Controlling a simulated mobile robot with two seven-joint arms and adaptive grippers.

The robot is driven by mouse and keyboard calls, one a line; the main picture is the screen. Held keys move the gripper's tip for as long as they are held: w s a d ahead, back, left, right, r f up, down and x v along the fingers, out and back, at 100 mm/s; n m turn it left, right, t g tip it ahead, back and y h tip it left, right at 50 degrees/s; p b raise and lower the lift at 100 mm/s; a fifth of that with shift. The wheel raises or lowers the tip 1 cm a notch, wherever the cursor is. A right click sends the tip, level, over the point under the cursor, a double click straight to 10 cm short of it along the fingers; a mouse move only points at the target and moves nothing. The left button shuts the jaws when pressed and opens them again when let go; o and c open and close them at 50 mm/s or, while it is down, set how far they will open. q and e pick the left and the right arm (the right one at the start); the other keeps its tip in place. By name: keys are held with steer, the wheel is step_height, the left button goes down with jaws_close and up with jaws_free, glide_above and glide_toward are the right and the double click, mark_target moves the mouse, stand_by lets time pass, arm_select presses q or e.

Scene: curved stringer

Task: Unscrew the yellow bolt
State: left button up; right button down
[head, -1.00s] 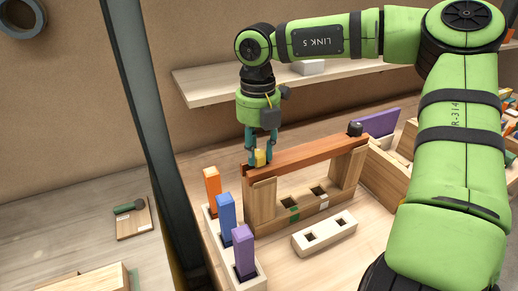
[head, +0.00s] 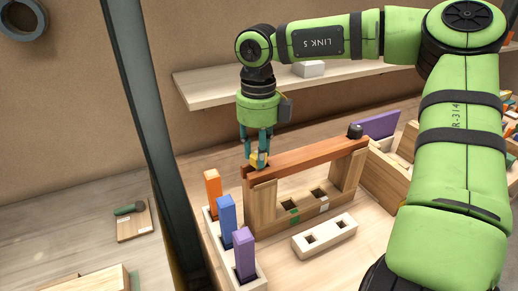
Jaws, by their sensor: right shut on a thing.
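The yellow bolt (head: 257,159) sits at the left end of the reddish-brown stringer (head: 305,152). The stringer lies across two upright wooden posts. My right gripper (head: 258,158) points down from above with its teal fingers closed around the bolt, hiding part of it. I cannot tell how far the bolt is in the stringer. A dark knob-like bolt (head: 355,130) stands at the stringer's right end. My left gripper is not in view.
A white rack (head: 252,282) with orange, blue and purple pegs stands at front left. A white block with two holes (head: 325,234) lies in front of the frame. A wooden shelf (head: 215,88) is behind my right arm. A dark post (head: 155,130) rises at left.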

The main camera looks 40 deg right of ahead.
steer(key=shift+r+n, duration=0.1)
steer(key=shift+n, duration=0.2)
steer(key=c, duration=0.8)
jaws_free()
steer(key=shift+a, duration=0.1)
step_height(320, 180, up, 12)
steer(key=shift+r, duration=0.1)
